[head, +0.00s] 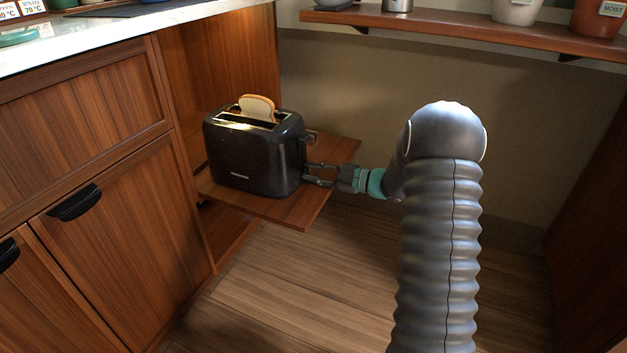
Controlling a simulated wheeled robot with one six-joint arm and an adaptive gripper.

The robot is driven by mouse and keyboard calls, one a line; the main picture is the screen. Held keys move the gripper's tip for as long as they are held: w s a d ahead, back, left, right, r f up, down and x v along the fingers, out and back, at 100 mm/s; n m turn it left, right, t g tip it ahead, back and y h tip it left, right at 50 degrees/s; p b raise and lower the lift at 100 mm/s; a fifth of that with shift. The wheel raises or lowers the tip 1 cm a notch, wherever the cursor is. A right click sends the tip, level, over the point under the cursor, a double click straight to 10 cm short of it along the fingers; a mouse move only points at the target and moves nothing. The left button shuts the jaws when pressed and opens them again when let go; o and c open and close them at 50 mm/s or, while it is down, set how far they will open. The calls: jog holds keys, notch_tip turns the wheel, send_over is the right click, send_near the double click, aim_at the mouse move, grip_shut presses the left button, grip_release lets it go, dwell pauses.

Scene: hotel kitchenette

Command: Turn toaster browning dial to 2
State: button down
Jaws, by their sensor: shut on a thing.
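The black toaster (243,160) stands on a wooden pull-out shelf (285,210) beside the cabinet. A slice of bread (257,107) sticks up from its top slot. A lever (312,136) shows on the toaster's right end. My gripper (310,173) reaches in from the right, level with the lower part of that end, with its fingertips at the toaster. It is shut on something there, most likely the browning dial. The dial itself and its number marks are hidden by the viewing angle and the fingers.
A counter (90,38) runs above the wooden cabinet doors (110,230) at left. A wall shelf (460,28) with pots (515,10) hangs over the back right. The wooden floor (290,300) in front is clear.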

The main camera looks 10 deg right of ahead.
jog(key=shift+n+b, duration=0.4)
jog(key=shift+n, duration=0.1)
jog(key=c, duration=1)
grip_release()
jog(key=v, duration=1.2)
jog(key=shift+s+r, duration=0.1)
